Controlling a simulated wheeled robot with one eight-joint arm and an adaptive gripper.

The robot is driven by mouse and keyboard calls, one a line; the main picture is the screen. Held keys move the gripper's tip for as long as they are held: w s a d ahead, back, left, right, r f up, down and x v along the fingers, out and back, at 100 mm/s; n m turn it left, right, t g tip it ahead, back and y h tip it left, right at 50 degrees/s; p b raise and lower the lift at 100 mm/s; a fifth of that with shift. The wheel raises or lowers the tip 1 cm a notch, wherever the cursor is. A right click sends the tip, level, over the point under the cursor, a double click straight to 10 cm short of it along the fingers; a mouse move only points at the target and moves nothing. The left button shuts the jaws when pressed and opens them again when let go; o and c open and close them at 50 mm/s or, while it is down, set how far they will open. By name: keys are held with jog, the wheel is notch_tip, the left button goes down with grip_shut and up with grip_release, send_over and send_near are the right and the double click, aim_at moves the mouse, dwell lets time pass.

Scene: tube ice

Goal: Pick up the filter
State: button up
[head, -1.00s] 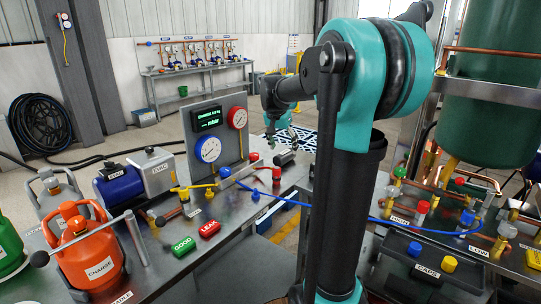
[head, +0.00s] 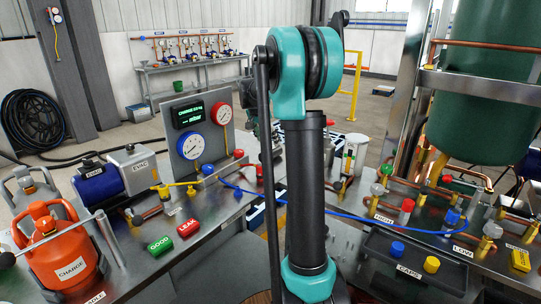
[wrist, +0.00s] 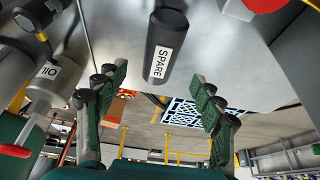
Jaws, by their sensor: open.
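My gripper (wrist: 158,98) is open and empty. Its two green-padded fingers are spread, one to the left and one to the right of the cylinder's line. The cylinder's lower end is near the gap between the fingertips, and no finger visibly touches it.
A white container (wrist: 48,85) with a red tap stands at the left of the wrist view. In the head view, the gauge panel (head: 170,140) stands left of my arm, and a blue hose (head: 350,216) crosses the bench. A black caps tray (head: 395,275) sits at front right.

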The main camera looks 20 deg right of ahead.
aim_at(271, 148)
jog(key=shift+x, duration=3.1)
grip_shut()
jog(key=shift+r, duration=0.1)
